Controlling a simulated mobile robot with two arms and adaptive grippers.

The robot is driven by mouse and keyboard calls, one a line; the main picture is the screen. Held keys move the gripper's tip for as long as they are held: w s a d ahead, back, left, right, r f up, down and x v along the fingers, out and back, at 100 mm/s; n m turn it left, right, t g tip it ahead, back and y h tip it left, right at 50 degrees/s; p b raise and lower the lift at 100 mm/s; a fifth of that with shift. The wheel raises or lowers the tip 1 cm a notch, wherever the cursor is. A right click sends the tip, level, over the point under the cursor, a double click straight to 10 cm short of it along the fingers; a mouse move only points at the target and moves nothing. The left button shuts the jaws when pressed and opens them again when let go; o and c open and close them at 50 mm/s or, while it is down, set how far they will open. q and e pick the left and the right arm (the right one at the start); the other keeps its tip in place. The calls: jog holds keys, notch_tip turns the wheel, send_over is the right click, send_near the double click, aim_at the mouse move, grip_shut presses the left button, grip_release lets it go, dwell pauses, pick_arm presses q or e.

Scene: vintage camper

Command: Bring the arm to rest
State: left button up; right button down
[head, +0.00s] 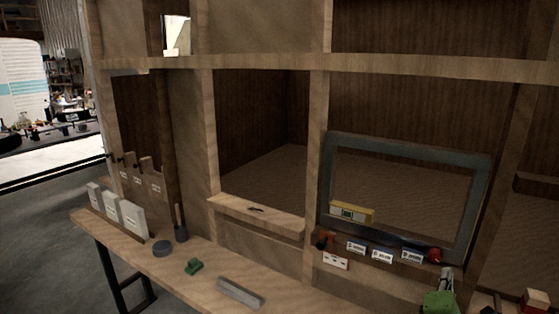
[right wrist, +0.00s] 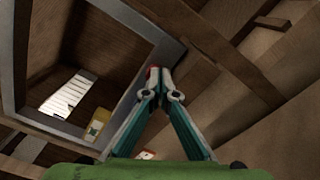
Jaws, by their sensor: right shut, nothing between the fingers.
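My right gripper (head: 446,274) shows at the lower right of the head view, with a green body and grey fingers. It is in front of the cabinet, just below the lower right part of the grey window frame (head: 478,200). In the right wrist view its two teal-sided fingers (right wrist: 158,72) meet at the tips and hold nothing. The grey frame (right wrist: 172,55) is beside and beyond the fingertips there. My left gripper is in neither view.
A yellow block (head: 352,212) sits at the frame's lower left. Several small labels and a red round thing (head: 433,255) are along the ledge below. The bench (head: 205,285) carries a grey bar (head: 240,292), a green piece (head: 193,266) and a dark round piece (head: 162,248).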

jog(key=s+a+f+m+g+y, duration=0.25)
jog(key=s+a+f+m, duration=0.2)
jog(key=s+f, duration=0.35)
jog(key=s+a+f+m+g+y, duration=0.1)
jog(key=s+a+f+m+g, duration=0.4)
jog(key=s, duration=0.4)
jog(key=s+a+f+m+g+y, duration=0.25)
jog(key=s+a, duration=0.45)
jog(key=s, duration=0.4)
jog(key=s+a+f+m+g+y, duration=0.2)
jog(key=s+a+m+y, duration=0.3)
jog(key=s, duration=0.6)
notch_tip(320, 180, down, 30)
jog(key=s+a+n+g+h+b, duration=0.1)
jog(key=h+b, duration=0.1)
jog(key=s+d+f+g+b, duration=0.1)
jog(key=s+d+f, duration=0.1)
jog(key=s+f, duration=1.4)
jog(key=shift+s+d+f+n, duration=0.15)
jog(key=shift+s+d+n, duration=0.15)
jog(key=shift+s+d, duration=0.15)
